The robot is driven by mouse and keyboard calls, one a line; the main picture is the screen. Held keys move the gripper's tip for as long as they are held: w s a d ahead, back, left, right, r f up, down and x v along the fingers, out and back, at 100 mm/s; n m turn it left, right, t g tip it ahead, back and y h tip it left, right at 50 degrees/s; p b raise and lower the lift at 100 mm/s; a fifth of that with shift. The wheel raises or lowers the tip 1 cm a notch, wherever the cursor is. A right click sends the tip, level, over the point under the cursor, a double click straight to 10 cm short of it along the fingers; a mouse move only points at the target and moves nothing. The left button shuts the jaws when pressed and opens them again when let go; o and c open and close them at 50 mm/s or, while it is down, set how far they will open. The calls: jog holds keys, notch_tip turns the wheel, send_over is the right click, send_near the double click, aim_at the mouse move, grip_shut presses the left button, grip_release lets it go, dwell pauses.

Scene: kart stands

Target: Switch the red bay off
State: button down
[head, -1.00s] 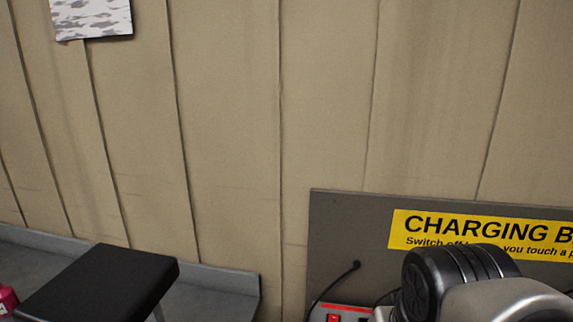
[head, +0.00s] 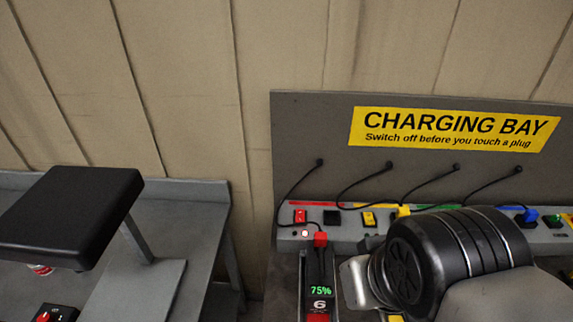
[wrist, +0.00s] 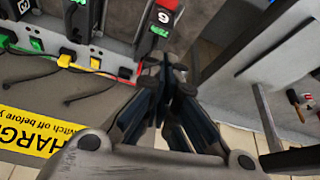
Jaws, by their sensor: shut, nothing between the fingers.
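The red bay is at the left end of the grey charging strip (head: 345,238) in the head view. A red plug (head: 320,239) is at the top of a black battery (head: 320,275) that reads 75% and 6. The battery also shows in the wrist view (wrist: 158,24). My gripper (wrist: 170,68) is shut and empty, close to the red end of the strip.
A yellow switch (head: 369,219), a yellow plug (head: 403,211), a blue plug (head: 528,215) and a green switch (head: 552,220) follow along the strip. Black cables hang from the back panel (head: 310,125). A black-topped stand (head: 70,212) is on the grey bench at left.

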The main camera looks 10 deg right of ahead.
jog(key=w+r+p, duration=0.1)
jog(key=w+r, duration=0.2)
jog(key=w, duration=0.5)
jog(key=m+p, duration=0.2)
jog(key=p, duration=0.2)
send_over(299, 211)
jog(key=s, duration=0.4)
notch_tip(299, 211, down, 14)
jog(key=r, duration=0.1)
jog(key=shift+w+a+f+g+h, duration=0.15)
jog(key=shift+a+f+g+h, duration=0.05)
jog(key=shift+a+g+h, duration=0.2)
jog(key=x, duration=0.4)
jog(key=b+x, duration=0.1)
jog(key=x, duration=0.4)
jog(key=b+x, duration=0.1)
jog(key=x, duration=0.4)
jog(key=shift+s+a+f, duration=0.1)
jog(key=shift+s+a, duration=0.05)
jog(key=shift+s, duration=0.3)
